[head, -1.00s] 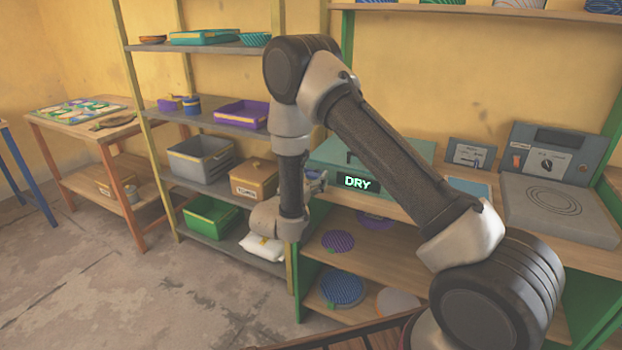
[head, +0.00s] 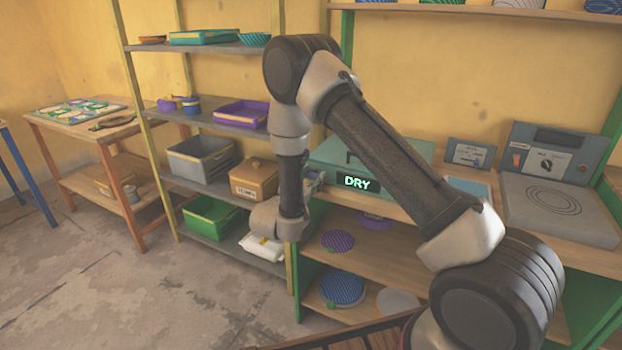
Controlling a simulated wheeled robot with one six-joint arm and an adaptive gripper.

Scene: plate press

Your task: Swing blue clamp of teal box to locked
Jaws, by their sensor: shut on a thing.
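The teal box (head: 414,151) stands on the wooden bench, with a lit sign reading "DRY" (head: 357,183) on its front. My forearm crosses in front of the box and hides much of its right side. My gripper (head: 314,183) is at the box's left end, mostly hidden behind my wrist. It is shut on the blue clamp (head: 317,175), of which only a small bluish bit shows. The clamp's exact angle cannot be made out.
Right of the box are a switch panel (head: 470,153) and a grey press plate (head: 556,214) with a control box (head: 548,150). A shelf rack (head: 213,122) with bins stands close to the left of my wrist. Purple and blue discs lie on the bench's lower shelves.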

